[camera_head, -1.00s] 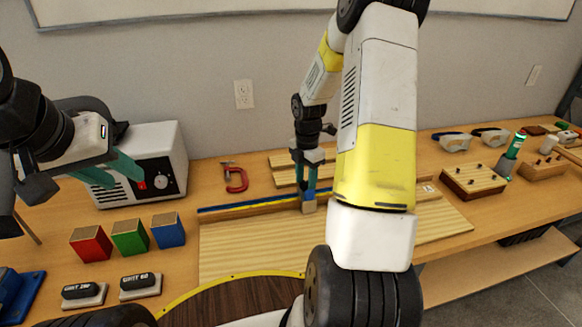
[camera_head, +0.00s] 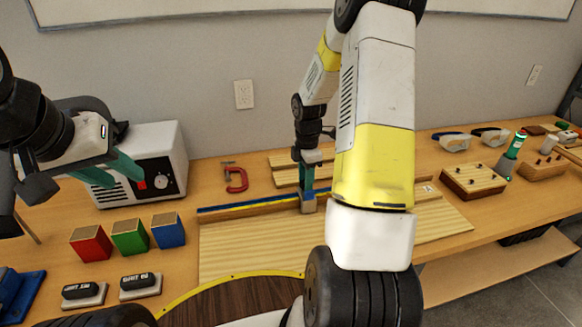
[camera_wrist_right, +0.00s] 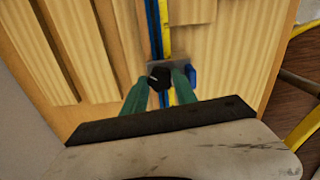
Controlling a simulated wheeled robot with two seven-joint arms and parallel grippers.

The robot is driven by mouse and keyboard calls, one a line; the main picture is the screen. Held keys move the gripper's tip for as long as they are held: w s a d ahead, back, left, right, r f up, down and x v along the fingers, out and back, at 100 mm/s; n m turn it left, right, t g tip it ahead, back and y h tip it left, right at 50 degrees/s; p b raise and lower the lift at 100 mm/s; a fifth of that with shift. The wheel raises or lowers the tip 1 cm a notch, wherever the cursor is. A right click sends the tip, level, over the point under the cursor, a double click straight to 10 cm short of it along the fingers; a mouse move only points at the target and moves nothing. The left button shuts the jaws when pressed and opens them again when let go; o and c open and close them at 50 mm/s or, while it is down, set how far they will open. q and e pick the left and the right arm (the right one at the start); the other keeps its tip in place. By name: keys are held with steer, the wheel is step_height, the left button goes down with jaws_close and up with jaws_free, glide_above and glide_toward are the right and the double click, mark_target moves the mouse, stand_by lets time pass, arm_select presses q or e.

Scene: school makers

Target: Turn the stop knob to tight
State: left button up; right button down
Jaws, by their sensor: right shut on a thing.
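The stop knob (camera_wrist_right: 159,80) is a small black knob with a white mark, on a grey stop block (camera_wrist_right: 181,68) that sits across the blue and yellow rail (camera_wrist_right: 163,30). In the head view the stop block (camera_head: 309,206) stands on the rail (camera_head: 250,206) behind the pale board. My right gripper (camera_wrist_right: 160,92) points down at it, with its green fingers on either side of the black knob, shut on it. In the head view my right gripper (camera_head: 307,192) hides the knob. My left gripper (camera_head: 118,175) is open and empty, in front of the white box with a dial.
The white box (camera_head: 160,150) stands at the back left. A red clamp (camera_head: 236,180) lies left of the right gripper. The pale board (camera_head: 250,245) is clear in front.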

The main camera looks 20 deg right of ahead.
steer(key=m, duration=0.4)
steer(key=shift+m, duration=0.3)
steer(key=m, duration=0.3)
steer(key=shift+m, duration=0.4)
steer(key=m, duration=0.3)
steer(key=shift+m, duration=0.3)
steer(key=m, duration=0.4)
steer(key=shift+m, duration=0.3)
steer(key=m, duration=0.4)
steer(key=shift+r, duration=0.1)
steer(key=m, duration=0.7)
steer(key=shift+m, duration=2.2)
